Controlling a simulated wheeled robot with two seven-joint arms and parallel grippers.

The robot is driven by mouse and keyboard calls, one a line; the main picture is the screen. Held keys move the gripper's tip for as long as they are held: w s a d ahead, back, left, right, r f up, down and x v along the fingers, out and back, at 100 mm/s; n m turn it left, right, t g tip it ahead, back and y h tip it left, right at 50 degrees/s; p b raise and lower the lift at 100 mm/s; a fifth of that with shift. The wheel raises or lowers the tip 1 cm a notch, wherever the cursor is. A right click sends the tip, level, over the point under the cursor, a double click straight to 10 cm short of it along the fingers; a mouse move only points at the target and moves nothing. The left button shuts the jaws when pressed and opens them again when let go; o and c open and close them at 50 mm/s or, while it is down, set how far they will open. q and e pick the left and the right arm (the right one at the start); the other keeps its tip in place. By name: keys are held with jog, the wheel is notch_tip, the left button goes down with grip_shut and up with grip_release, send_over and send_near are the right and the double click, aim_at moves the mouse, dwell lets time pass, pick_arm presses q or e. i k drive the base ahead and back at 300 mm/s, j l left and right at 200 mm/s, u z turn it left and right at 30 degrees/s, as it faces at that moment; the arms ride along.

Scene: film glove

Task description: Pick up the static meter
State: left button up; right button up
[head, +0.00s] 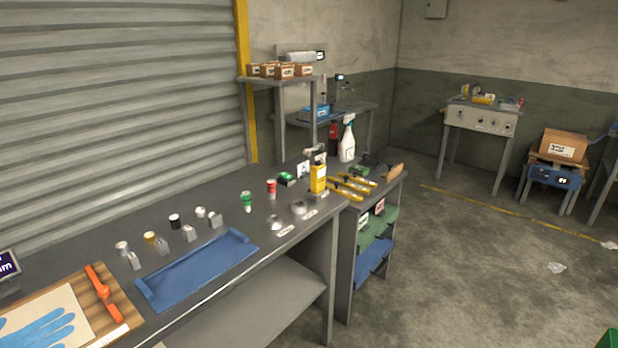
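Neither of my grippers shows in the head view. A yellow upright object (318,178) with a dark top stands near the far right end of the long grey workbench (185,220); it may be the static meter, but it is too small to be sure. A small green-and-black device (286,179) lies just left of it on the bench. A dark display unit (9,264) with lit characters is cut off at the left edge.
A blue tray (200,270) lies at the bench's front, with several small weights and jars behind it. A blue glove (40,330) lies at lower left. A white spray bottle (347,143) stands beyond the yellow object. Right-hand floor is mostly clear.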

aim_at(318, 170)
jog(key=i+u, duration=0.3)
jog(key=i, duration=0.3)
jog(key=i+u, duration=0.3)
jog(key=i, duration=0.35)
jog(key=i+l+u, duration=0.3)
jog(key=i, duration=0.25)
jog(key=i+j, duration=0.05)
